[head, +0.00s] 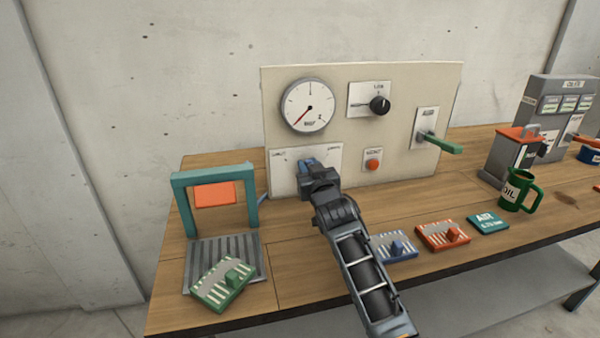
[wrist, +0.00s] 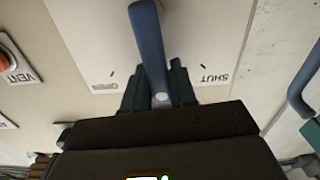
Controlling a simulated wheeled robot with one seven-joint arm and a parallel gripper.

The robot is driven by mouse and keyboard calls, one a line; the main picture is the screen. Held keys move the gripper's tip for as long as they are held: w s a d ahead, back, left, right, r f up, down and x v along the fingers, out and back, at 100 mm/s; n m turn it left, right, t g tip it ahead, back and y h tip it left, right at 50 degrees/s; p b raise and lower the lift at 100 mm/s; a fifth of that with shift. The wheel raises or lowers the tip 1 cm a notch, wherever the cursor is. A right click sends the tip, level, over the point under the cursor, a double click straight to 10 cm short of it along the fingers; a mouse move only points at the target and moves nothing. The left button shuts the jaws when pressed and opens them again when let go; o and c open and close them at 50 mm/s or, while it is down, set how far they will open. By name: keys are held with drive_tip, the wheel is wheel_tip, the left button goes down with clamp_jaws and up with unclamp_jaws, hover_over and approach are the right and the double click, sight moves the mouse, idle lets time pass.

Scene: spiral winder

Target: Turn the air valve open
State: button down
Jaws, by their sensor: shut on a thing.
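The air valve has a blue lever handle on a white plate (head: 284,182) at the lower left of the beige panel. In the wrist view the blue handle (wrist: 148,42) stands between the finger tips of my gripper (wrist: 156,88), which is shut on it. In the head view my gripper (head: 311,170) hides most of the handle. The gauge (head: 310,105) above has its red needle pointing lower left.
A red vent button (head: 374,165), black knob (head: 380,105) and green lever (head: 440,143) are on the panel (head: 430,85). A teal frame (head: 179,205) stands left. Several cards, including a teal AIR card (head: 488,223), and a green oil jug (head: 513,193) are on the bench (head: 290,285).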

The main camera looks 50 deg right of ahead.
drive_tip(key=shift+s+d+f+m+b, duration=0.25)
drive_tip(key=shift+s+d+m+b, duration=0.25)
drive_tip(key=shift+m, duration=1.05)
drive_tip(key=shift+s+d+f+m+b, duration=0.3)
drive_tip(key=shift+d+m+b, duration=0.4)
drive_tip(key=shift+m, duration=0.9)
drive_tip(key=shift+s+d+f+m+b, duration=0.2)
drive_tip(key=shift+s+d+m+b, duration=0.3)
drive_tip(key=shift+m, duration=1.05)
drive_tip(key=shift+d, duration=0.15)
drive_tip(key=c, duration=1)
unclamp_jaws()
drive_tip(key=v, duration=0.7)
drive_tip(key=shift+s+a+b, duration=0.25)
drive_tip(key=shift+b, duration=0.15)
